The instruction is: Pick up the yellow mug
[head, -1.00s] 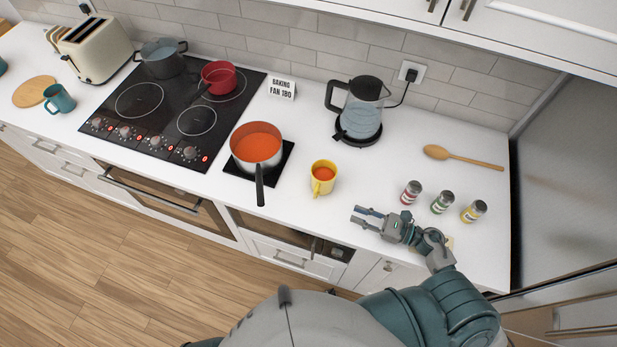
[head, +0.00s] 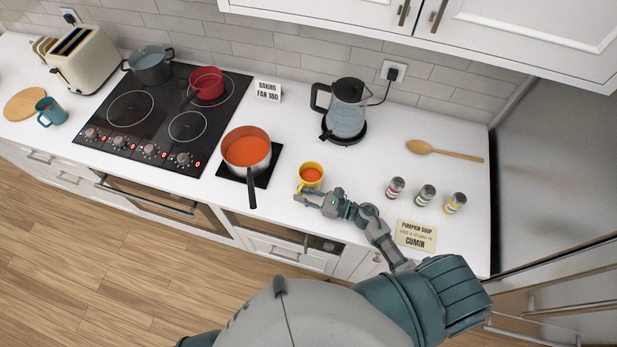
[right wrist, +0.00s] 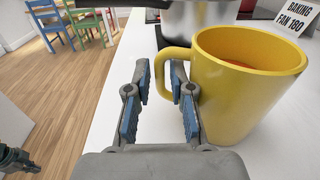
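The yellow mug (head: 311,177) stands upright on the white counter, with orange liquid inside. In the right wrist view the mug (right wrist: 240,85) is large, just right of the fingers, with its handle pointing left. My right gripper (head: 310,199) is at the mug's near side. In the right wrist view the right gripper (right wrist: 158,80) is open, its two blue-padded fingers apart. The handle's end lies just ahead of the fingertips, near the right finger; I cannot tell whether they touch.
A saucepan of orange soup (head: 246,150) stands left of the mug, handle toward the front edge. A kettle (head: 347,110) is behind. Several spice jars (head: 426,195) and a pumpkin soup note (head: 416,235) are to the right. The counter between mug and jars is mostly clear.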

